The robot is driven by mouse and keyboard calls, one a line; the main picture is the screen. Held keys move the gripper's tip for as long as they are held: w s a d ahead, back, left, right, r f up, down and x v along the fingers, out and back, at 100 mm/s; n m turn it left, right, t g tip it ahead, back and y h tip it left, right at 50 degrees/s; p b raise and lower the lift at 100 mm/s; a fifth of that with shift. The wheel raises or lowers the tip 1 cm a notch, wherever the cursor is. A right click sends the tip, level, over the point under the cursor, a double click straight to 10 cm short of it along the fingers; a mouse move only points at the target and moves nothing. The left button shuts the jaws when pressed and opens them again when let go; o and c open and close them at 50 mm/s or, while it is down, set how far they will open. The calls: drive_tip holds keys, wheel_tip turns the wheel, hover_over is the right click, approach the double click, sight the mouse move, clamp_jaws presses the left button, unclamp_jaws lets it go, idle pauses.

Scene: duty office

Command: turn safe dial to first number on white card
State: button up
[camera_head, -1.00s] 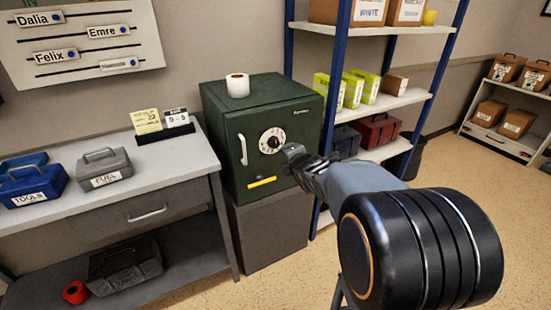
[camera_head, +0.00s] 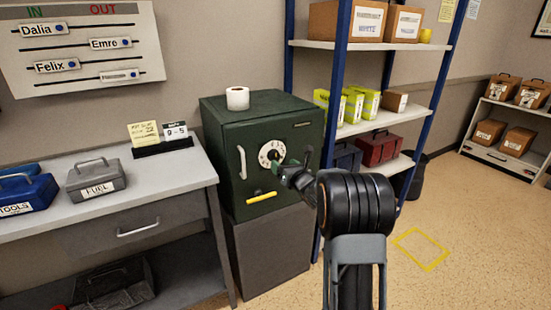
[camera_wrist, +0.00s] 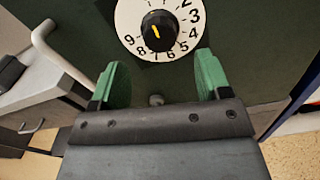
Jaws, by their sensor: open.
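The dark green safe (camera_head: 255,133) stands on a grey cabinet and has a white round dial (camera_head: 271,154) on its door. In the wrist view the dial (camera_wrist: 192,44) shows printed numbers around a black knob (camera_wrist: 159,31) with a yellow pointer line. The pointer stands upright, tilted slightly left. My gripper (camera_wrist: 160,85) is open, its green fingers just below the dial with nothing between them. The white card (camera_head: 177,131) stands in a black holder on the desk and appears to read "9-5". A yellow note card (camera_head: 144,134) stands beside it.
The safe has a silver handle (camera_head: 242,162) left of the dial and a yellow bar (camera_head: 261,197) below. A white roll (camera_head: 237,98) sits on top. A shelf rack (camera_head: 375,127) stands close on the right. The desk (camera_head: 110,205) is on the left.

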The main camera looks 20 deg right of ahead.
sight(276, 158)
drive_tip(key=w, duration=0.6)
drive_tip(key=shift+w+a+p, duration=0.2)
drive_tip(key=shift+a+p, duration=0.1)
drive_tip(key=shift+a, duration=0.05)
drive_tip(key=shift+c, duration=0.3)
